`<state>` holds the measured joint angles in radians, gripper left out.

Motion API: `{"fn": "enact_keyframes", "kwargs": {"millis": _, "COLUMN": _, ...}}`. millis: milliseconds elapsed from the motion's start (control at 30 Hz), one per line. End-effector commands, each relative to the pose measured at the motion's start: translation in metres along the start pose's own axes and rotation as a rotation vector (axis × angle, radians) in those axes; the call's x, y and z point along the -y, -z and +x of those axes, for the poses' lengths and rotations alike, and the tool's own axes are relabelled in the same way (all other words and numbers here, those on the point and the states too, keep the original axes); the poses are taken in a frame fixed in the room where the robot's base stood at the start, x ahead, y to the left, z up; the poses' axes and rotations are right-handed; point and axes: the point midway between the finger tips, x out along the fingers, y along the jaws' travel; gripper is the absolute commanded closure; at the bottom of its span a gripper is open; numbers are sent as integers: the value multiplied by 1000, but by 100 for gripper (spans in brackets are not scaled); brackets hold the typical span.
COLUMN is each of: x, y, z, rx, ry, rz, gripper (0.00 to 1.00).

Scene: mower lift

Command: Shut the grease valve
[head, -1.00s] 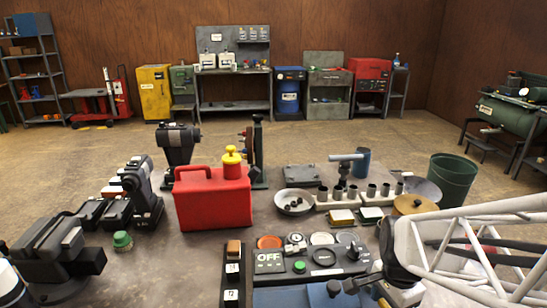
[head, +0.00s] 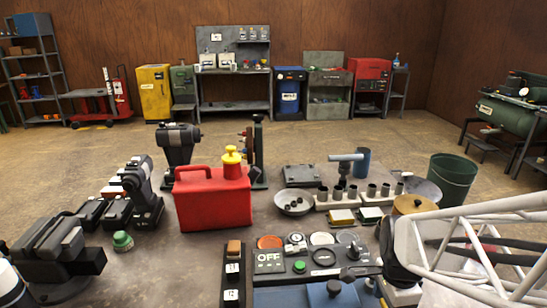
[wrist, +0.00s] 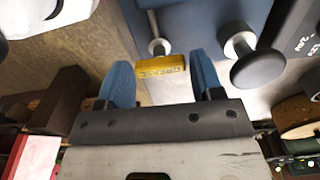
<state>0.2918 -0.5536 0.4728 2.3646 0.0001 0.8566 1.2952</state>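The grease valve's yellow lever (wrist: 160,67), lettered "GREASE", shows in the wrist view beside a blue-grey housing (wrist: 190,20). A thin metal rod with a round end (wrist: 158,46) lies just above it in the picture. My gripper (wrist: 160,62) is open, with its two blue fingers on either side of the yellow lever. A gap shows between the lever and each finger, so I see no grip on it. In the head view the blue housing (head: 300,299) is at the bottom edge; I cannot make out the lever or my fingertips there.
A dark round knob (wrist: 258,68) stands close to the right finger. In the head view an "OFF" panel (head: 270,262) with a green button (head: 299,267) tops the housing. A red can (head: 212,200) and a bowl (head: 295,202) stand behind it.

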Motion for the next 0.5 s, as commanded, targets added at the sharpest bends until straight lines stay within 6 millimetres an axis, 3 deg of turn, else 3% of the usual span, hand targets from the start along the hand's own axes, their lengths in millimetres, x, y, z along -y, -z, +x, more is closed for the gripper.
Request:
{"fn": "enact_keyframes", "kwargs": {"millis": 33, "x": 0, "y": 0, "z": 0, "rx": 0, "ry": 0, "rz": 0, "gripper": 32}}
{"fn": "enact_keyframes", "kwargs": {"millis": 100, "x": 0, "y": 0, "z": 0, "rx": 0, "ry": 0, "rz": 0, "gripper": 21}}
{"fn": "enact_keyframes", "kwargs": {"millis": 500, "x": 0, "y": 0, "z": -3, "rx": 0, "ry": 0, "rz": -1, "gripper": 21}}
